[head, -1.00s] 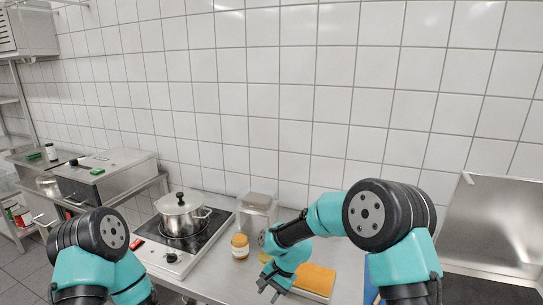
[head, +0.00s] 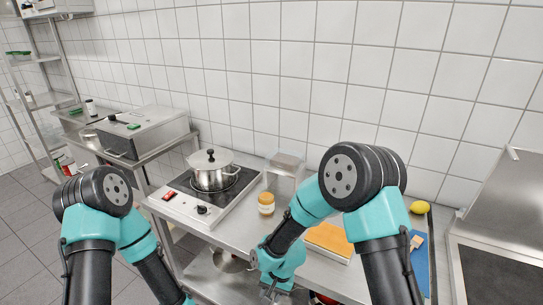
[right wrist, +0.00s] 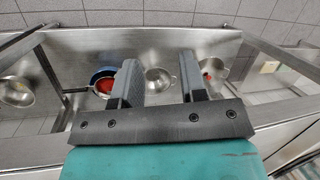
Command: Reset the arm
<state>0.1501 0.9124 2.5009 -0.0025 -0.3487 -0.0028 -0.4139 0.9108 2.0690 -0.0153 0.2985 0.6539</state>
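My right arm comes in from the right of the head view. Its gripper (head: 270,292) is low at the bottom edge, in front of the steel counter. In the right wrist view the two fingers of the right gripper (right wrist: 160,80) stand apart with nothing between them. Beyond them is a lower steel shelf (right wrist: 185,45) with bowls and pans. My left arm shows at the lower left of the head view. Its gripper is beyond the bottom edge and hidden.
A lidded pot (head: 213,170) stands on the hob (head: 178,203). A jar (head: 266,203), an orange sponge-like block (head: 330,238), a blue board (head: 418,270) and a lemon (head: 420,207) are on the counter. A steel appliance (head: 142,131) stands at the left.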

